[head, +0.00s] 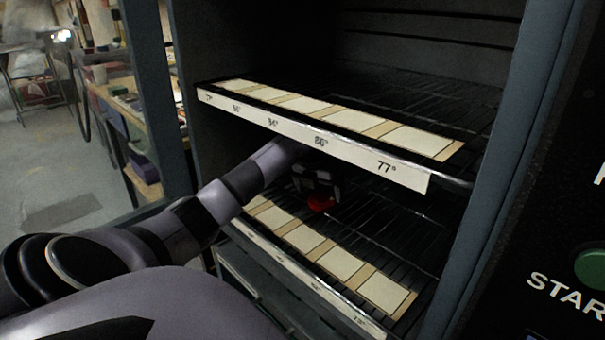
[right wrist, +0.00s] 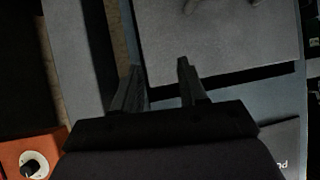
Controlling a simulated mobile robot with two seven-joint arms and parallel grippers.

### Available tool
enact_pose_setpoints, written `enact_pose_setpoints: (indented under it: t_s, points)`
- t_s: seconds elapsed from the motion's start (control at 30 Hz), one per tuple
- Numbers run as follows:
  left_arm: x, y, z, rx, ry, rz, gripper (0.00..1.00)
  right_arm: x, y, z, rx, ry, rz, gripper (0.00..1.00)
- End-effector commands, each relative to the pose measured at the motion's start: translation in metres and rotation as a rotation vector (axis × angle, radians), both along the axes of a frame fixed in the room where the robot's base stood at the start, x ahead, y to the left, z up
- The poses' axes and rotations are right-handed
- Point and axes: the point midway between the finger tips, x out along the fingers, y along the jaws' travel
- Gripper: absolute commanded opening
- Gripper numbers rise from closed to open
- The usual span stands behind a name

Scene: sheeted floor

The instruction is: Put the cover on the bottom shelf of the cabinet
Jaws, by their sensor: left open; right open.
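A small red item, likely the cover (head: 320,203), is on or just above the lower wire shelf (head: 405,238) of the cabinet (head: 497,170). My left arm reaches in under the upper shelf, and my left gripper (head: 318,186) is right above the red item. Its jaws are open, but the fingertips are dark and small, so contact with the red item cannot be told. My right gripper (right wrist: 160,80) is open and empty in the right wrist view, over a flat grey surface.
The upper shelf (head: 310,132), with a label strip on its front edge, is close above my left forearm. Pale cards (head: 345,268) line the lower shelf's front. A panel with a green button (head: 590,265) stands at right. An orange item with a knob (right wrist: 32,160) is lower left.

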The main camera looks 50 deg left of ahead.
Motion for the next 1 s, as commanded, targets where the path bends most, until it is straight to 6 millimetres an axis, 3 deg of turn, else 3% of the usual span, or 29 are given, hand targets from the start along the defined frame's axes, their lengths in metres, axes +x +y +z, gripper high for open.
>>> enact_pose_setpoints:
  t_s: [0.07, 0.3, 1.0]
  points:
    - [-0.007, -0.002, 0.023, 0.005, -0.002, -0.002, 1.0, 0.0, -0.003, 0.003, -0.002, 0.005, -0.008, 0.43]
    - [-0.034, -0.016, 0.019, 0.004, 0.003, -0.002, 1.0, -0.003, -0.006, -0.005, -0.004, 0.016, -0.013, 0.43]
    - [-0.107, -0.052, 0.019, 0.002, 0.002, 0.0, 1.0, -0.004, -0.004, -0.004, -0.001, 0.016, -0.009, 0.43]
